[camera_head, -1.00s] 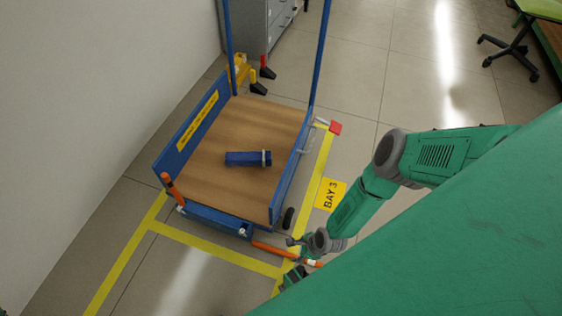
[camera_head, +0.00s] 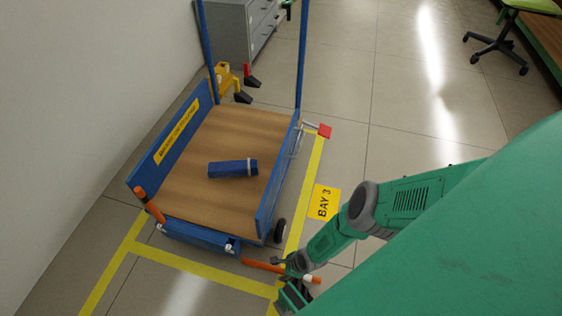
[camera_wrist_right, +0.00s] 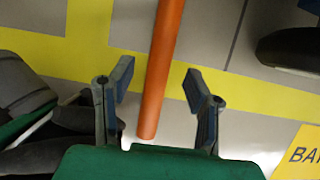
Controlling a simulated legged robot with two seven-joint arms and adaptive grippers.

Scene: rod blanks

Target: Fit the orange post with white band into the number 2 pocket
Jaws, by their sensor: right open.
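An orange post (camera_head: 262,265) lies low in front of the blue cart, with a white band near its right end. In the wrist view the orange post (camera_wrist_right: 163,60) runs between my fingers, and its near end shows plain orange. My right gripper (camera_head: 288,292) is by the post, partly in front of it; in the wrist view my right gripper (camera_wrist_right: 160,85) is open, fingers apart on either side. Contact is not visible. Another orange post (camera_head: 149,205) stands tilted at the cart's front left corner. No pocket number is readable. My left gripper is not in view.
A black wheel (camera_head: 280,231) is close to my right arm. Yellow floor tape (camera_head: 190,266) and a BAY 3 sign (camera_head: 323,202) mark the floor. Open floor lies to the right.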

